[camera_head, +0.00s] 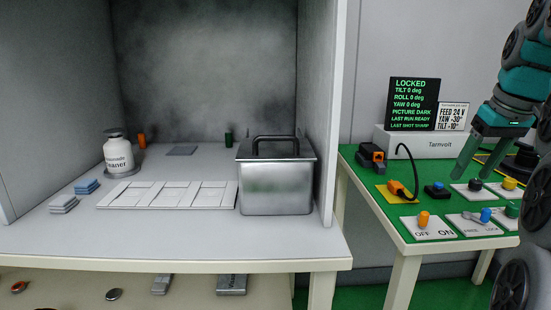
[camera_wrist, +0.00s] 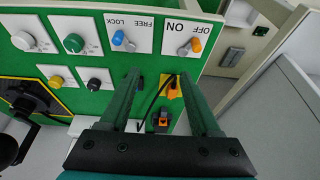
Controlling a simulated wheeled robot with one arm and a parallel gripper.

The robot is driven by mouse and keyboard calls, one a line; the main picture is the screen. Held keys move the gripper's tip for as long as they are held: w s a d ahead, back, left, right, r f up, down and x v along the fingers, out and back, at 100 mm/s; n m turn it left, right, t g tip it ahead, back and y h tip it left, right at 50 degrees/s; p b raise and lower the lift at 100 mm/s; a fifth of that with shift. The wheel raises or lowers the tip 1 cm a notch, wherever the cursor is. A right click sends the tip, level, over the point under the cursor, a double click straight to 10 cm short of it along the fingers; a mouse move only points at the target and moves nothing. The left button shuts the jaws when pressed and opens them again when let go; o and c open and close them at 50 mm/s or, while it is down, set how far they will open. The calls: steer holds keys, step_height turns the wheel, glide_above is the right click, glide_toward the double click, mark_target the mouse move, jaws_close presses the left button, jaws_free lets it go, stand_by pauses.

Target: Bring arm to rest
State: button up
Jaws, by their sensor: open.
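My teal gripper (camera_head: 485,150) hangs at the right of the head view, above the green table (camera_head: 413,228). Its two fingers are apart and nothing shows between them. In the wrist view my gripper (camera_wrist: 165,85) also appears open, its fingers reaching over the green panel. The panel carries an OFF/ON switch with an orange knob (camera_head: 424,219), a FREE/LOCK switch with a blue knob (camera_head: 486,215), and yellow, black and green knobs. An orange plug (camera_head: 397,188) with a black cable sits on a yellow patch. The dark display (camera_head: 413,103) reads LOCKED, with tilt, roll and yaw at 0 deg and PICTURE DARK.
A booth with a white table (camera_head: 170,240) stands at left. It holds a lidded metal box (camera_head: 275,185), a white tray (camera_head: 165,195), a cleaner bottle (camera_head: 118,153) and small stacks. The booth's side wall (camera_head: 325,120) stands between it and the green table.

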steer(key=shift+g+y, duration=0.5)
steer(key=shift+g, duration=0.3)
steer(key=a+f, duration=0.2)
steer(key=a, duration=0.1)
steer(key=a+f, duration=0.2)
steer(key=a, duration=0.1)
steer(key=s+a+f, duration=0.1)
steer(key=a+f, duration=0.2)
steer(key=a, duration=0.1)
steer(key=s+a+f+g, duration=0.2)
steer(key=s+a+f, duration=0.6)
steer(key=s+f, duration=0.3)
steer(key=s+a+f+g, duration=0.2)
steer(key=s+a+f, duration=0.6)
steer(key=s+f, duration=0.3)
step_height(320, 180, down, 2)
steer(key=shift+s+a+f+n+h, duration=0.15)
steer(key=shift+s+n+h, duration=0.15)
steer(key=shift+s+h, duration=0.1)
